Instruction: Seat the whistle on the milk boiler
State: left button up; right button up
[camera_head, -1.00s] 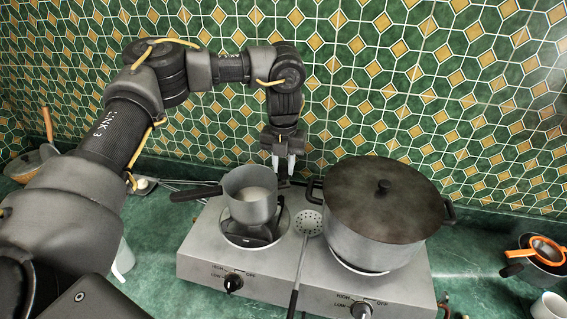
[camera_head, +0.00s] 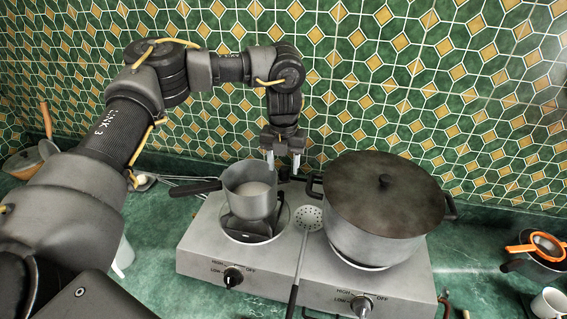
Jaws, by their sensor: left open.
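The milk boiler, a small grey pan (camera_head: 252,205) with a dark handle pointing left, stands upright on the left burner with something pale inside. My left gripper (camera_head: 283,160) points down just behind and right of its rim, with its two pale fingertips apart. A small dark object (camera_head: 284,173) shows low between and behind the fingertips; I cannot tell whether it is the whistle. I cannot make out the whistle for certain anywhere else. My right gripper is not in view.
A large lidded pot (camera_head: 375,208) fills the right burner of the hotplate (camera_head: 205,245). A slotted spoon (camera_head: 308,218) lies between the burners. A pan with an orange strainer (camera_head: 542,246) and a white cup (camera_head: 550,303) are at the right. The tiled wall is close behind.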

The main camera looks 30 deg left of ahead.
aim_at(282, 168)
pick_arm(q)
jog(key=shift+r, duration=0.1)
notch_tip(282, 168, up, 11)
jog(key=b, duration=0.1)
jog(key=shift+f+b, duration=0.2)
jog(key=shift+b, duration=0.15)
jog(key=shift+s+a, duration=0.1)
jog(key=shift+a, duration=0.05)
dwell(0.5)
